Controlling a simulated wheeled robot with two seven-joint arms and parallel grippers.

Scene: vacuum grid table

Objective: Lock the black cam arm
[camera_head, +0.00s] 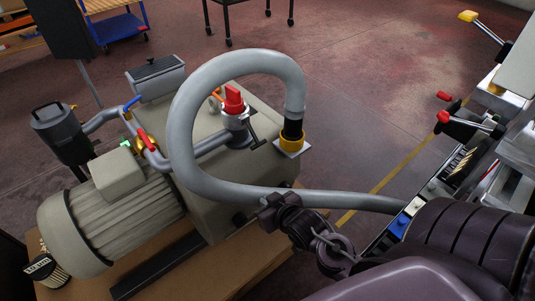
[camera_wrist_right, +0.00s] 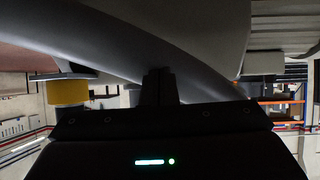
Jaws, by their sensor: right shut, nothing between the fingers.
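A thick grey hose (camera_head: 185,125) loops over the pump and ends in a black collar (camera_head: 292,130) on a yellow fitting (camera_head: 290,144). A small dark lever (camera_head: 257,143) shows just left of this fitting; I cannot tell for sure whether it is the black cam arm. My right gripper (camera_head: 268,212) is shut and empty, below the fitting beside the lower run of hose. In the right wrist view its fingers (camera_wrist_right: 160,86) are together in front of the hose (camera_wrist_right: 150,45), with the yellow fitting (camera_wrist_right: 68,92) to the left, apart from them. My left gripper is not in view.
A red-handled valve (camera_head: 234,100) stands left of the fitting on the grey pump housing (camera_head: 225,165). The ribbed motor (camera_head: 115,220) is at the lower left. A machine with red-tipped levers (camera_head: 462,122) is at the right. Open floor (camera_head: 360,90) lies behind.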

